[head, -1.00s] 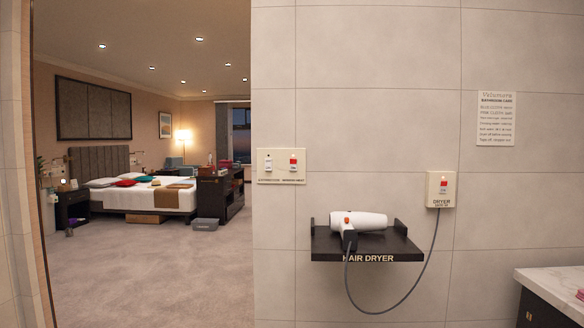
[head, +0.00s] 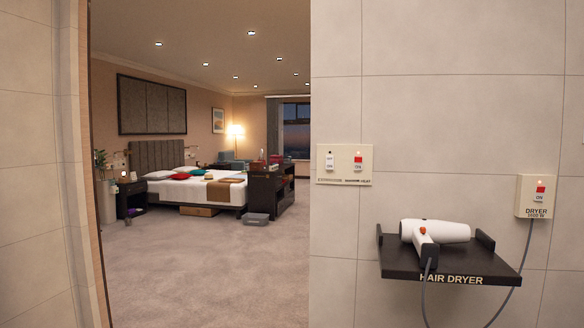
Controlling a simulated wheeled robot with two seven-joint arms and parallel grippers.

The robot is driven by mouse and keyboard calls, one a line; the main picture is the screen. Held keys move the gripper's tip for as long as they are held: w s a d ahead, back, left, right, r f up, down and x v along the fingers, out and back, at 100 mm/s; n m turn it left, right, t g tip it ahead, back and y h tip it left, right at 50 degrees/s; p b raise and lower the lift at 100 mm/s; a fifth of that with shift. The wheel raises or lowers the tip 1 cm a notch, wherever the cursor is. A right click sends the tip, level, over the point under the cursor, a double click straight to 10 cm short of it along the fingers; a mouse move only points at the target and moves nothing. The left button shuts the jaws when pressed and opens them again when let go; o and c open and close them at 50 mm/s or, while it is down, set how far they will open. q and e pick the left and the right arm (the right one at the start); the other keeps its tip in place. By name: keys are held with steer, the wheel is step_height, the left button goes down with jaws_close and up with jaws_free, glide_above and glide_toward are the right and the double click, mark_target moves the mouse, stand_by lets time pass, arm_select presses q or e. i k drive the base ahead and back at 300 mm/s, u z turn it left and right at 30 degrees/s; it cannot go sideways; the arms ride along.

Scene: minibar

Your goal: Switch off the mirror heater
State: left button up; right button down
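A cream double switch plate (head: 344,176) is fixed to the tiled wall, just right of the doorway. Its right switch (head: 358,162) has a red upper part and sits above a label that seems to read "mirror heat". Its left switch (head: 329,161) is white with a dark dot above it; its label is too small to read surely. Neither of my grippers shows in the head view.
A dark shelf (head: 450,270) marked "HAIR DRYER" juts from the wall, holding a white hair dryer (head: 436,233) with a hanging cord. A dryer switch box (head: 537,196) is at right. The open doorway leads to a bedroom with a bed (head: 215,191) and clear floor (head: 200,270).

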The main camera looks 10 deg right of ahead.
mark_target(358, 162)
steer(key=u, duration=0.3)
steer(key=i, duration=1)
steer(key=z, duration=0.3)
